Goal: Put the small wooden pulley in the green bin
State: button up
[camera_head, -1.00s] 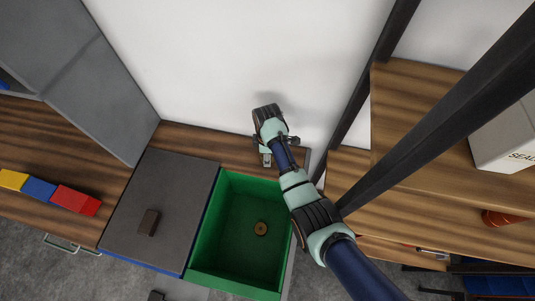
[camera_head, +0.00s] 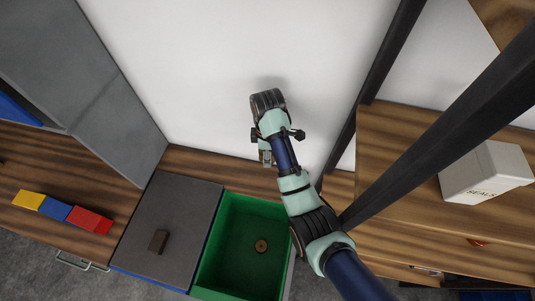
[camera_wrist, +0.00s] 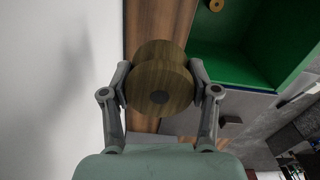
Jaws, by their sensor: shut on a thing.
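My gripper (camera_wrist: 160,88) is shut on a wooden pulley (camera_wrist: 160,62), a stepped round piece with a dark centre hole, held between both fingers in the wrist view. In the head view, my gripper (camera_head: 266,156) is above the back edge of the counter, close to the white wall; the held pulley is hard to make out there. The open green bin (camera_head: 214,245) lies below and in front of it. A small round wooden piece with a centre hole (camera_head: 261,246) lies on the bin floor; it also shows in the wrist view (camera_wrist: 216,5).
A dark lid with a handle (camera_head: 172,212) covers the space left of the bin. Yellow, blue and red blocks (camera_head: 58,211) lie farther left. A dark post (camera_head: 400,175) and a shelf with a white SEALS box (camera_head: 487,172) stand to the right.

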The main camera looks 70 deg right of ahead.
jog(key=shift+r, duration=0.55)
